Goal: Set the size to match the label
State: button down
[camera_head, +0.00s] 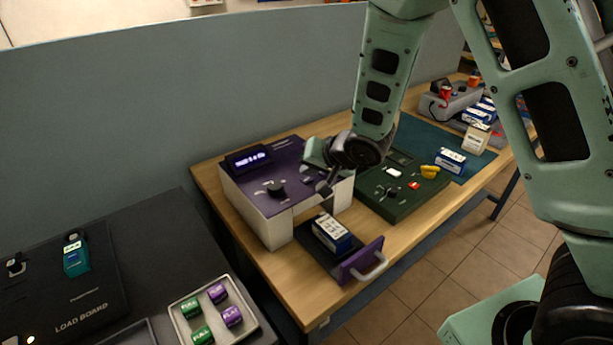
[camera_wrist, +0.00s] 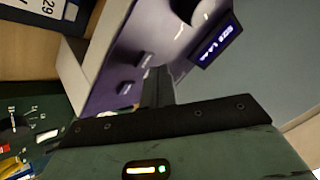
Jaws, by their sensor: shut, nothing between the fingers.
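The purple-topped tester (camera_head: 262,207) stands on the wooden bench, with a lit display (camera_head: 249,159) at its back left. The display text is too small to read surely; it also shows in the wrist view (camera_wrist: 216,43). A dark round knob (camera_head: 277,190) sits on the top panel. Two small buttons (camera_wrist: 143,60) show in the wrist view. My gripper (camera_head: 324,188) is shut and empty, over the panel's right side, near the buttons.
More blue and white boxes (camera_head: 451,161) stand farther right. A dark load board (camera_head: 70,290) and a tray (camera_head: 251,324) of green and purple pieces are at the lower left. A grey partition (camera_head: 180,110) stands behind.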

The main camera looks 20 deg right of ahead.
jog(key=shift+r, duration=0.3)
notch_tip(320, 180, up, 5)
jog(key=p, duration=0.4)
jog(key=shift+f, duration=0.1)
dwell(2.5)
